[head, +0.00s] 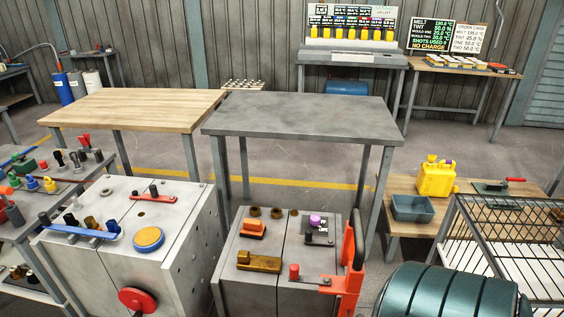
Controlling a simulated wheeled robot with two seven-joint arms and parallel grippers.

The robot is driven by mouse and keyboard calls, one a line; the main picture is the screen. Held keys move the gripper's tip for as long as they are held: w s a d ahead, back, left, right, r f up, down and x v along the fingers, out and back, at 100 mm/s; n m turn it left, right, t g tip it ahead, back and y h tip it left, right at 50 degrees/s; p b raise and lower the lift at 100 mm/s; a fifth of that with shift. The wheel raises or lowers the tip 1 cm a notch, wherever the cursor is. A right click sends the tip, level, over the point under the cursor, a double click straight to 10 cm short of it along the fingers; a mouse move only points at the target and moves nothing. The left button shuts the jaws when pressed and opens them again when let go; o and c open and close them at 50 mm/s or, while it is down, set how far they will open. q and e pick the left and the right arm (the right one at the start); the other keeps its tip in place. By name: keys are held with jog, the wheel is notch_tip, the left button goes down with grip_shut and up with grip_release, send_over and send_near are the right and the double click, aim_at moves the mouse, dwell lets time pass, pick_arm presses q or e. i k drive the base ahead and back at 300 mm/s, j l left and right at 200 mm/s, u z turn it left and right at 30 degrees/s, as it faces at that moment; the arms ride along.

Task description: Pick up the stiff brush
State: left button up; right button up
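I cannot single out the stiff brush with certainty. A small orange block-shaped item with a raised top (252,228) lies on the right grey metal block (232,262) in the foreground; it could be a brush, but its underside is hidden. A brownish-gold block-shaped item (259,262) lies in front of it on the same block. A flat dark green tool with a red handle (492,187) lies on the low wooden table (400,185) at the right. Neither of my grippers shows in the head view.
A bare wooden table (135,105) and a bare grey table (305,115) stand behind the metal blocks. A yellow jerry can (437,178) and a grey-blue bin (412,208) are at the right. A dark green drum (450,292) and wire rack (505,235) crowd the front right.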

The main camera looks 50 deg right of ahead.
aim_at(251, 228)
jog(key=i+j+z, duration=0.2)
jog(key=i+z, duration=0.3)
jog(key=i+j+z, duration=0.25)
jog(key=z, duration=0.2)
jog(key=i+j+z, duration=0.3)
jog(key=j+z, duration=0.2)
